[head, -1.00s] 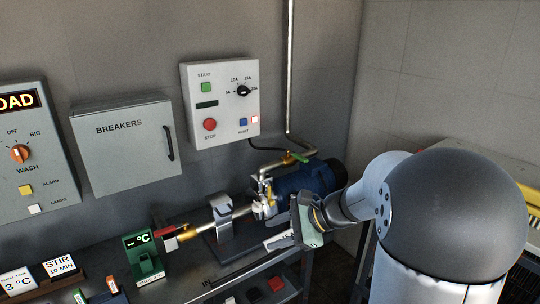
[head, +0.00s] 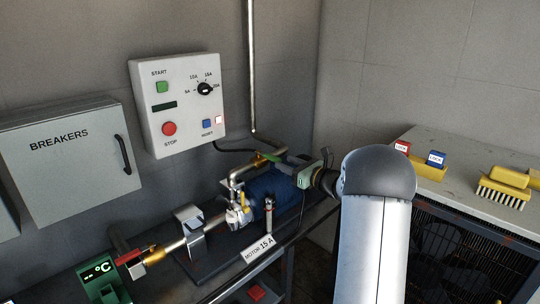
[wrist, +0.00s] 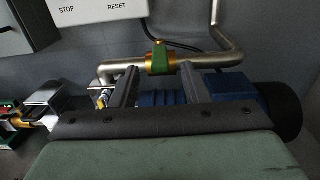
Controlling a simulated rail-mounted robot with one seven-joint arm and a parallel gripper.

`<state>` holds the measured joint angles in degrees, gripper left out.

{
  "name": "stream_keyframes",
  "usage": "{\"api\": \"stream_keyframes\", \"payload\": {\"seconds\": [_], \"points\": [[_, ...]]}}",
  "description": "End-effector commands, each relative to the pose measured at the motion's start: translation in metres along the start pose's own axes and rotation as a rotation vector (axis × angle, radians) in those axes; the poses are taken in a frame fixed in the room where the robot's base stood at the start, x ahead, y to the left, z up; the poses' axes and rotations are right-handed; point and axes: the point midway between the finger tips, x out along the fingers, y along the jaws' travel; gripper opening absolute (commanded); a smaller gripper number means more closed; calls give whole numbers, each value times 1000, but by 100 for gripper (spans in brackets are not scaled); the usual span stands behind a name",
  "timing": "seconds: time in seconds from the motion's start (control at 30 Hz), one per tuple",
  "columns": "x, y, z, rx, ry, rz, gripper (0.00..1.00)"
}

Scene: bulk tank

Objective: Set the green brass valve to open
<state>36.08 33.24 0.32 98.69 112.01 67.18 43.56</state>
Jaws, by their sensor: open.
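The green brass valve sits on the steel pipe above the blue motor. In the wrist view its brass body (wrist: 160,60) is in line with the pipe and its green handle (wrist: 157,55) lies crosswise to it. It also shows in the head view (head: 262,158), partly hidden near my gripper. My gripper (wrist: 157,70) is open, with one finger on each side of the valve and visible space between. In the head view my gripper (head: 292,166) is beside the valve, above the motor; its fingertips are hard to make out. I cannot tell contact.
The blue motor (head: 272,190) lies below the pipe. A second valve with a yellow handle (head: 233,216) is on the lower pipework. The START/STOP panel (head: 178,105) is on the wall behind.

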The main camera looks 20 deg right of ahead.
Motion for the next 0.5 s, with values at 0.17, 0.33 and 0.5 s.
{"api": "stream_keyframes", "payload": {"seconds": [0.17, 0.33, 0.5], "points": [[39, 1, 0, 0, 1, 3, 42], [66, 0, 0, -1, 1, 2, 42], [79, 0, 0, -1, 1, 0, 42]]}}
